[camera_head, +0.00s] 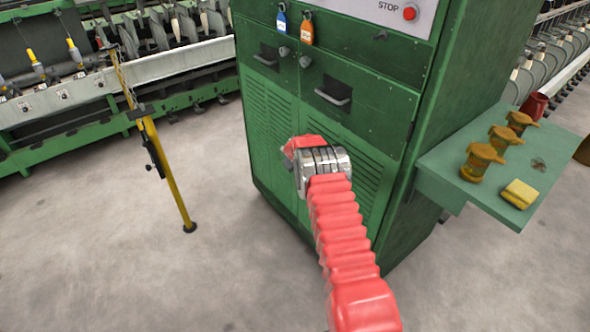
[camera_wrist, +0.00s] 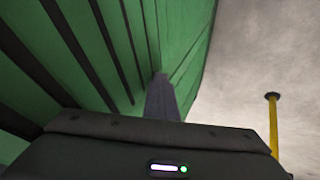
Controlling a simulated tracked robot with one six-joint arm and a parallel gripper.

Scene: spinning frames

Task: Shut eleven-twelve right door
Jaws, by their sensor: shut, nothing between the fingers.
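The tall green cabinet (camera_head: 395,215) stands in the middle of the head view. Its right door (camera_head: 385,118) has a grey pull handle (camera_head: 335,97) and louvre slots. It looks about flush with the front, but my arm covers part of it, so I cannot tell whether it is fully shut. The left door (camera_head: 268,125) looks flush too. My gripper (camera_head: 302,145) is in front of the louvres, near the seam between the doors. In the wrist view my shut, empty gripper (camera_wrist: 162,100) is close to the green slatted panel (camera_wrist: 115,30); contact is unclear.
A yellow post (camera_head: 170,178) stands to the left, before the spinning frame (camera_head: 150,70). The floor between post and cabinet is clear.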

